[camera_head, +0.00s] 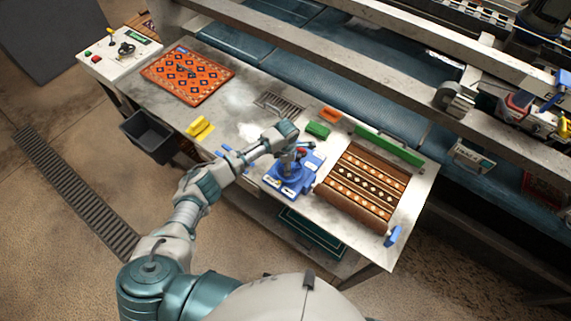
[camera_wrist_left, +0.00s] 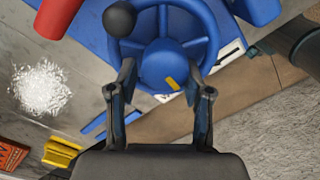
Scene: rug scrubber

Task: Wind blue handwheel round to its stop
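The blue handwheel (camera_wrist_left: 160,62) fills the top middle of the left wrist view. It has spokes, a round hub with a yellow mark, and a black ball knob (camera_wrist_left: 119,19) at its upper left rim. My left gripper (camera_wrist_left: 162,74) has its two fingers apart, one on each side of the hub. I cannot tell whether they touch it. In the head view my left arm reaches over the blue fixture (camera_head: 289,180) on the table, and its wrist hides most of the wheel. My right gripper is not in view.
A brown patterned rug (camera_head: 365,187) lies right of the fixture. A red cylinder (camera_wrist_left: 57,14) stands close by the wheel. A green block (camera_head: 318,130), an orange block (camera_head: 330,114) and a yellow piece (camera_head: 199,128) lie on the table. An orange rug (camera_head: 187,75) lies far left.

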